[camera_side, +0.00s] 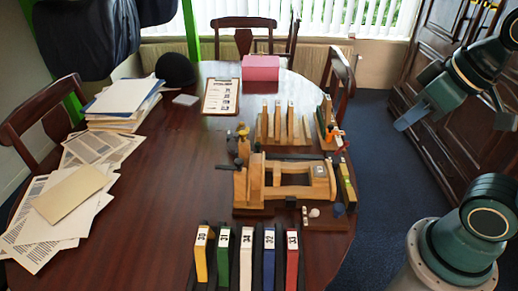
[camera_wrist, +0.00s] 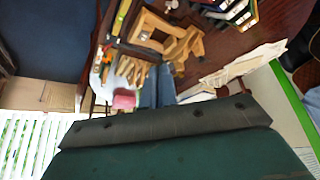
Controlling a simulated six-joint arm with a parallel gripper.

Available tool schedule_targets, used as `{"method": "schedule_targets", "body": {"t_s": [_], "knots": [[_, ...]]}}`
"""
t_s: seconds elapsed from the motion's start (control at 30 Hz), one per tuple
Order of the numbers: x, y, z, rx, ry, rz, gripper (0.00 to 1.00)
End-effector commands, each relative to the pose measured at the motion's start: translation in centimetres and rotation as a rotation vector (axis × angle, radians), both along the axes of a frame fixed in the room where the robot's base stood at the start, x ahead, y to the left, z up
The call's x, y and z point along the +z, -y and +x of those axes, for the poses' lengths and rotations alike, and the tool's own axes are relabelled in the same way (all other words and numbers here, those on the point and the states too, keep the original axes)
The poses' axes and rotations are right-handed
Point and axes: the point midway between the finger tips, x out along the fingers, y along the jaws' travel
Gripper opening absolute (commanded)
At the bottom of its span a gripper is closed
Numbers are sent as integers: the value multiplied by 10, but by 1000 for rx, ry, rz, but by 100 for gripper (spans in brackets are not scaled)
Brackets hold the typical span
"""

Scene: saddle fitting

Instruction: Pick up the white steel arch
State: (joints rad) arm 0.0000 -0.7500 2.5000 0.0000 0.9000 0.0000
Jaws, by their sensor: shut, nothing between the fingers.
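The white steel arch (camera_side: 246,264) stands upright at the near edge of the table, in the middle of a row of coloured arches, with a number label on its top end. Only its narrow end and top show. My gripper (camera_side: 402,122) is at the right, raised off the table's right side, well away from the arch. In the wrist view my gripper (camera_wrist: 156,86) has its two blue-grey fingers together, with nothing between them. I cannot single out the white arch in the wrist view.
Yellow (camera_side: 201,258), green (camera_side: 222,260), blue (camera_side: 269,260) and red (camera_side: 292,260) arches flank the white one closely. A wooden jig (camera_side: 285,183) stands behind them. Papers (camera_side: 70,195) cover the left side. The table middle (camera_side: 165,175) is clear.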

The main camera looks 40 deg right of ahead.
Motion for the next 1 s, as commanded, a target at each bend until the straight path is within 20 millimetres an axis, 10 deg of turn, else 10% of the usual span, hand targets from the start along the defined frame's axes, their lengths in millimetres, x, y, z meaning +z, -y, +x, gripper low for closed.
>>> {"method": "schedule_targets", "body": {"t_s": [0.2,0.67,1.0], "knots": [[0,0,0,0,0,0,33],[1,-4,7,-14,-15,18,33],[-1,-30,47,-123,-110,112,33]]}}
